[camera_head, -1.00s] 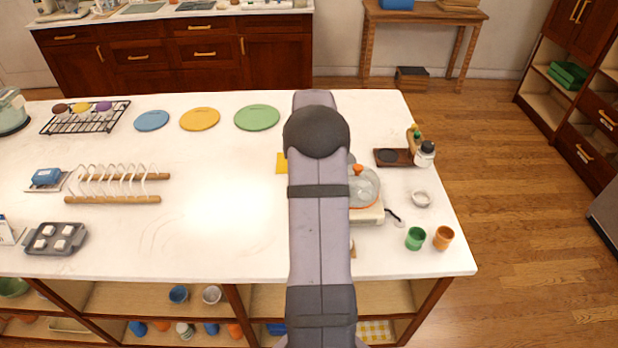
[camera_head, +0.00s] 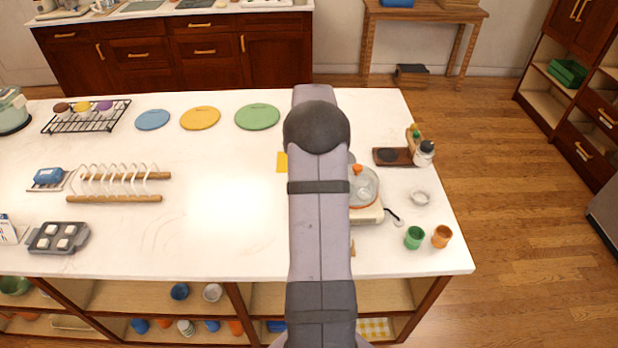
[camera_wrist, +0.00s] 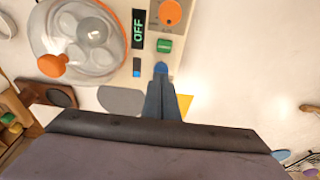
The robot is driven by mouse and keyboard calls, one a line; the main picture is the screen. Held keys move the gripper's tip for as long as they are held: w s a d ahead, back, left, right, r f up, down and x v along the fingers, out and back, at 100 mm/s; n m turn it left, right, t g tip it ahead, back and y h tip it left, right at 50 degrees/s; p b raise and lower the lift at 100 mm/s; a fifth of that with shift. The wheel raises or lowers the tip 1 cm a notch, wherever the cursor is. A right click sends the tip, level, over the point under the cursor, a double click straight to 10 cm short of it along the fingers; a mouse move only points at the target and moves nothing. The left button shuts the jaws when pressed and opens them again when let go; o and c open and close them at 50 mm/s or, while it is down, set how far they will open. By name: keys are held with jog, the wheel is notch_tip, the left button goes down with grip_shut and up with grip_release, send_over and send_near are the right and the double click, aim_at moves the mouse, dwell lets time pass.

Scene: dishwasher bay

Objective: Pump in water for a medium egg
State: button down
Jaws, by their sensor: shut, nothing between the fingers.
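The egg cooker (camera_head: 369,215) stands on the right part of the white counter, partly hidden behind my arm in the head view. Its clear lid (camera_wrist: 85,38) has an orange knob (camera_wrist: 52,66). In the wrist view its panel has a display (camera_wrist: 138,30) reading OFF, an orange dial (camera_wrist: 171,12), a green button (camera_wrist: 164,46) and a blue button (camera_wrist: 160,67). My gripper (camera_wrist: 161,76) is shut and empty, its tips at the blue button. I cannot tell whether they press it. The head view hides the gripper behind the arm. No water level can be made out.
A green cup (camera_head: 414,238), an orange cup (camera_head: 442,236) and a small white bowl (camera_head: 420,198) stand right of the cooker. A dark wooden tray (camera_head: 393,157) lies behind it. A yellow sheet (camera_head: 282,162) lies left of it.

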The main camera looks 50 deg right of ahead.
jog(key=shift+f+b, duration=0.65)
jog(key=shift+f, duration=0.45)
jog(key=shift+r, duration=0.2)
dwell(0.4)
jog(key=shift+r+p, duration=0.9)
notch_tip(320, 180, up, 15)
jog(key=p, duration=0.9)
dwell(0.6)
